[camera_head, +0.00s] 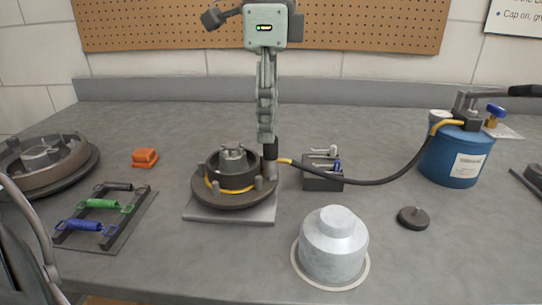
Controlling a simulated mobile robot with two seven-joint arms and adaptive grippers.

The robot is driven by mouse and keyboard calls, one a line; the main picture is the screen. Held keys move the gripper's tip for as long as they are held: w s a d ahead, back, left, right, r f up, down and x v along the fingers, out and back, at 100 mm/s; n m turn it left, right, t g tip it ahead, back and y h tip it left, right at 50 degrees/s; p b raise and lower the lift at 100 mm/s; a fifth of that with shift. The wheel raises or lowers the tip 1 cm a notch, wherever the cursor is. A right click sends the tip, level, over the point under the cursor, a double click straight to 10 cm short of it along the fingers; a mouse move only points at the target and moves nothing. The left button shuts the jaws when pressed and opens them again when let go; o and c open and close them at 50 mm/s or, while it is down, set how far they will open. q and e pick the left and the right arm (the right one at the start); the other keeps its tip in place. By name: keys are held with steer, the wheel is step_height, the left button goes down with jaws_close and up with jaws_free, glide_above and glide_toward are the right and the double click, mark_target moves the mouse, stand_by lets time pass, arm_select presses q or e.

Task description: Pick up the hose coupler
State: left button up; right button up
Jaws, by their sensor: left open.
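The hose coupler (270,166) appears to be the small dark and grey cylinder at the right edge of the round hub (207,197), at the yellow-tipped end of the black hose (373,182). A segmented upright column (266,95) meets its top, and whether the two are joined is unclear. The hub sits on a grey square plate (235,214). A dark part of my left gripper (30,252) with a curved grey piece shows at the lower left edge, far from the coupler. It is open, though its fingertips are not clear. My right gripper is not in view.
The hose runs to a blue canister (452,158). A dark block with small levers (322,181) stands beside the coupler, and a grey metal dome (333,245) stands front right. A spring rack (125,220) and orange block (145,158) lie left.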

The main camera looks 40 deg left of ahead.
mark_target(277, 156)
arm_select(q)
step_height(277, 156, down, 4)
steer(key=shift+w+d+r, duration=0.1)
steer(key=shift+w+d, duration=0.05)
steer(key=shift+f, duration=0.25)
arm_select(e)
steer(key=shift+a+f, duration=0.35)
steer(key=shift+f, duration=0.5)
arm_select(q)
jaws_close()
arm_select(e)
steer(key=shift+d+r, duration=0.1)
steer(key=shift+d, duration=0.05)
